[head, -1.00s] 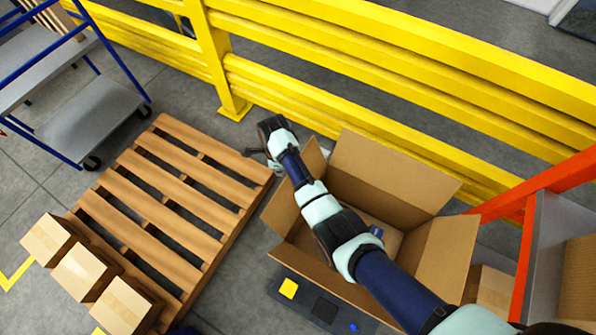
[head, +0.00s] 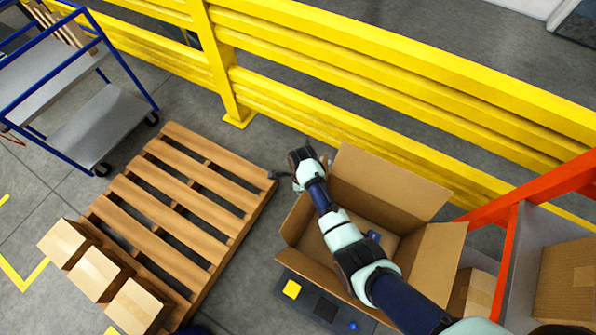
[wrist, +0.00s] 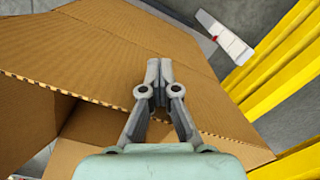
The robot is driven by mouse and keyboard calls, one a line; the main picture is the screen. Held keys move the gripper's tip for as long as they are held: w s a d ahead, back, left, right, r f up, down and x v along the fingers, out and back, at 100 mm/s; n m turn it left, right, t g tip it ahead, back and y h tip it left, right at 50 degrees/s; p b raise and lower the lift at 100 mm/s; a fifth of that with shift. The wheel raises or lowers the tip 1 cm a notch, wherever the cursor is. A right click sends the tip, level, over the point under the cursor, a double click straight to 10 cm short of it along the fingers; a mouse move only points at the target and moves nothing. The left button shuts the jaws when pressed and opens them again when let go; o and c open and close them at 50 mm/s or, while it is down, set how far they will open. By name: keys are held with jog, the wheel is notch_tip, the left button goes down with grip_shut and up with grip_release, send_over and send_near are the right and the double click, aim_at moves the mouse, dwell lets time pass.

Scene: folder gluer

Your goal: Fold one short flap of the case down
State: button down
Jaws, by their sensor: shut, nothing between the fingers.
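The case is an open cardboard box (head: 318,272) at the centre right of the head view. Its far flap (head: 390,182) and right flap (head: 438,255) stand up and outward. Its left flap (head: 296,220) also slants outward, partly behind my arm. My gripper (head: 273,175) is shut and empty just outside the left side of the case, near the pallet's right corner. In the wrist view my gripper (wrist: 159,66) shows with its fingertips together in front of a broad cardboard panel (wrist: 110,45). Whether they touch the panel I cannot tell.
A wooden pallet (head: 180,205) lies left of the case, with small cartons (head: 98,272) along its near left side. A yellow guard rail (head: 330,100) runs behind. An orange frame (head: 535,190) stands at the right. A blue cart (head: 85,120) is at far left.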

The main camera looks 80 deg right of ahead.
jog(key=shift+s+a+f, duration=0.3)
jog(key=shift+s+f, duration=0.1)
jog(key=shift+s, duration=0.2)
jog(key=shift+s+a+f, duration=0.3)
jog(key=shift+s+f, duration=0.1)
jog(key=shift+s, duration=0.2)
jog(key=shift+f, duration=0.15)
jog(key=s+a+f+p, duration=0.2)
jog(key=s+f+p, duration=0.1)
jog(key=s, duration=0.7)
jog(key=shift+s+a+f, duration=0.35)
jog(key=shift+f, duration=0.2)
